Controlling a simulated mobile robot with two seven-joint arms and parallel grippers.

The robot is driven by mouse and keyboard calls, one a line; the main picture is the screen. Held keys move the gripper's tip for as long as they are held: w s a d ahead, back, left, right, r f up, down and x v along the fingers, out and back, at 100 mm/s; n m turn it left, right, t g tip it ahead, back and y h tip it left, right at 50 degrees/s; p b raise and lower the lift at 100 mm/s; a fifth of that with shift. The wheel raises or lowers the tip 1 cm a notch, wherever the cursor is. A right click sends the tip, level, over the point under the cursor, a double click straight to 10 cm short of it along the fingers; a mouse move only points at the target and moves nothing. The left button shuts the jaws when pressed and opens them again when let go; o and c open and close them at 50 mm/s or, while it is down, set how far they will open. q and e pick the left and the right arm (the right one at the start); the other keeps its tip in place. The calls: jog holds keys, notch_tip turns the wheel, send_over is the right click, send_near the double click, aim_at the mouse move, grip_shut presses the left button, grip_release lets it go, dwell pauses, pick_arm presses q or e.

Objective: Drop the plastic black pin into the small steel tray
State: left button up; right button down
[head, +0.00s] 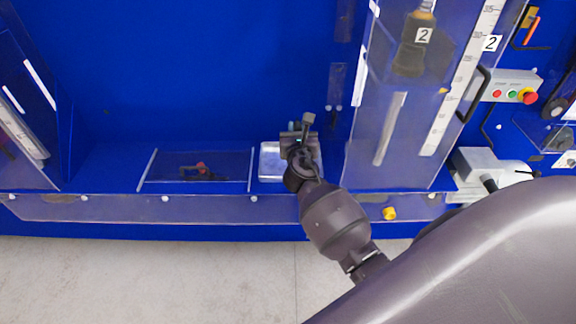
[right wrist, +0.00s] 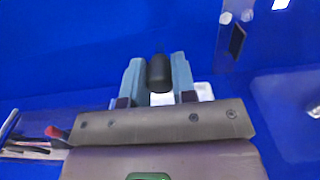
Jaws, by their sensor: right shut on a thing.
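The black pin (right wrist: 159,73) is a short dark cylinder. In the right wrist view it sits between the two grey fingers of my right gripper (right wrist: 158,80), which is shut on it. In the head view my right gripper (head: 300,128) is over the far right part of the small steel tray (head: 270,162). The tray is a shiny, pale box on the blue bench, partly covered by my gripper and wrist. A bright strip of the tray (right wrist: 204,91) shows behind the fingers in the wrist view. My left gripper is not in view.
A clear-walled compartment (head: 160,172) with black and red tools (head: 200,171) lies left of the tray. A tall clear guard (head: 360,150) stands close on the right. A low clear front rail (head: 120,208) runs along the bench edge.

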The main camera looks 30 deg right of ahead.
jog(key=shift+f+b, duration=0.35)
jog(key=shift+f, duration=0.15)
notch_tip(320, 180, down, 4)
jog(key=b, duration=0.3)
jog(key=shift+b, duration=0.3)
jog(key=shift+f+b, duration=0.35)
jog(key=shift+f, duration=0.25)
jog(key=shift+f+b, duration=0.1)
jog(key=shift+b, duration=0.3)
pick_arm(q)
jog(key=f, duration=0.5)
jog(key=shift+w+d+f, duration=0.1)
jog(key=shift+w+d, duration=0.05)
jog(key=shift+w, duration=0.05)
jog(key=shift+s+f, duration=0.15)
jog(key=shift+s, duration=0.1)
pick_arm(e)
jog(key=c, duration=0.8)
grip_release()
jog(key=shift+c, duration=0.2)
